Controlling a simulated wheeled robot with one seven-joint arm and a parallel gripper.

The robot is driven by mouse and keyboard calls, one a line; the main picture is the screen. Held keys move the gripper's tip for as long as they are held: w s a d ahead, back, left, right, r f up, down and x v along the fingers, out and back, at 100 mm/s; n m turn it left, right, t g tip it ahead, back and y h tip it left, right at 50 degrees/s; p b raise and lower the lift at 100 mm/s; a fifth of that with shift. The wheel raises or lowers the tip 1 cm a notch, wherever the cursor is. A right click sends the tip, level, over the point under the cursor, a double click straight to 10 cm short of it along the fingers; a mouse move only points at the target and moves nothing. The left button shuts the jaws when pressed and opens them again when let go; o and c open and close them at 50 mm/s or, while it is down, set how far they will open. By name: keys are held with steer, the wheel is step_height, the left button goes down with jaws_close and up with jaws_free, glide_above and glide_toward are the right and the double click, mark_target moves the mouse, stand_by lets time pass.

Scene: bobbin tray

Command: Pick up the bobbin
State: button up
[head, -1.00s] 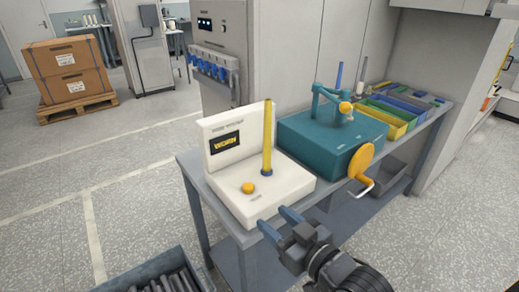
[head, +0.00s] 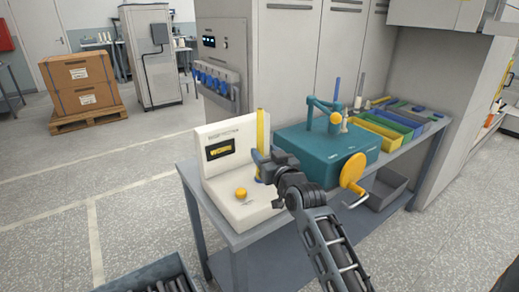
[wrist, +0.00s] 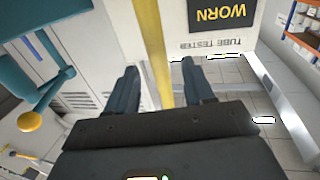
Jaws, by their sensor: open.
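The bobbin (head: 261,128), a tall yellow tube, stands upright on the white tube tester (head: 232,207), whose screen reads WORN. Its lower part is largely hidden behind my gripper (head: 260,160) in the head view. In the wrist view the yellow bobbin (wrist: 152,35) runs between the two dark blue fingers of my gripper (wrist: 160,75). The fingers are open, one on each side, with visible gaps to the bobbin. Nothing is held.
A teal machine (head: 318,148) with a yellow crank wheel (head: 353,172) stands to the right on the grey bench. Coloured bins (head: 380,132) lie beyond it. A dark crate (head: 150,277) with rods is at lower left.

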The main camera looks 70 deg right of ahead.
mark_target(262, 148)
steer(key=shift+p+x, duration=0.4)
steer(key=shift+x, duration=1.95)
steer(key=shift+s, duration=0.1)
steer(key=shift+c, duration=0.5)
jaws_close()
